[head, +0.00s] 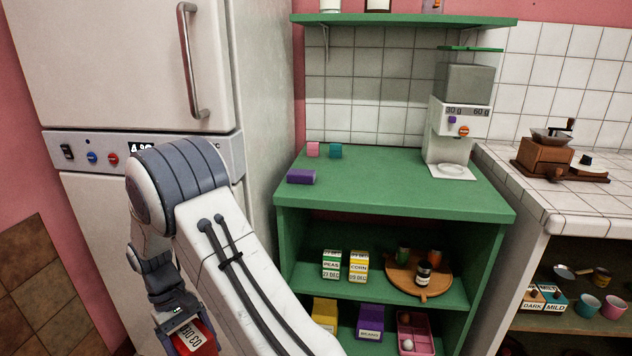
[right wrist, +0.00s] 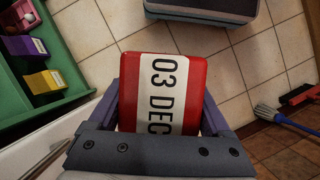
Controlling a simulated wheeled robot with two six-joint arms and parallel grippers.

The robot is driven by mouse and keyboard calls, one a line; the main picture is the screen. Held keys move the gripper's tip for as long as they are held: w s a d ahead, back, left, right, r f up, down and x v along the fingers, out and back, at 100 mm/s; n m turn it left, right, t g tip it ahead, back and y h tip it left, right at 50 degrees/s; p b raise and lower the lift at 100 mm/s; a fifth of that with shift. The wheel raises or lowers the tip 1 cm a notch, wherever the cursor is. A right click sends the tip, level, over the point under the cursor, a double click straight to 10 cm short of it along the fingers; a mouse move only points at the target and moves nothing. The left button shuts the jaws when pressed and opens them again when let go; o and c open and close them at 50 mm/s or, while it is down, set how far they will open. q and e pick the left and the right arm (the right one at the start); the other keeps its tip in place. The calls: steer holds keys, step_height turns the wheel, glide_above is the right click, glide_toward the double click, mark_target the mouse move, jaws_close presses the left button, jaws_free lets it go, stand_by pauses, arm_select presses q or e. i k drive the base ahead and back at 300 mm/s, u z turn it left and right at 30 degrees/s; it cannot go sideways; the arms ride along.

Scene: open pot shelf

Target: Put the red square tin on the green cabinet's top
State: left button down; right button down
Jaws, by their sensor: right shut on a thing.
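The red square tin (right wrist: 190,72) has a white label reading "03 DEC". My right gripper (right wrist: 168,92) is shut on it, one finger on each side. In the head view the tin (head: 205,345) shows low at the left, partly cut off by the bottom edge and partly covered by the gripper. It is left of and below the green cabinet's top (head: 400,185), in front of the fridge. The cabinet top holds a pink block (head: 313,149), a teal block (head: 336,151) and a purple block (head: 301,177) at its left. My left gripper is out of view.
A white dispenser (head: 459,118) stands at the cabinet's back right. The top's middle and front are clear. A green wall shelf (head: 400,20) hangs above. The fridge (head: 265,110) stands at the left.

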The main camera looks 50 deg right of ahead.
mark_target(350, 183)
steer(key=u, duration=0.7)
steer(key=k, duration=0.8)
steer(key=z, duration=1.6)
steer(key=i, duration=0.2)
steer(key=u, duration=0.1)
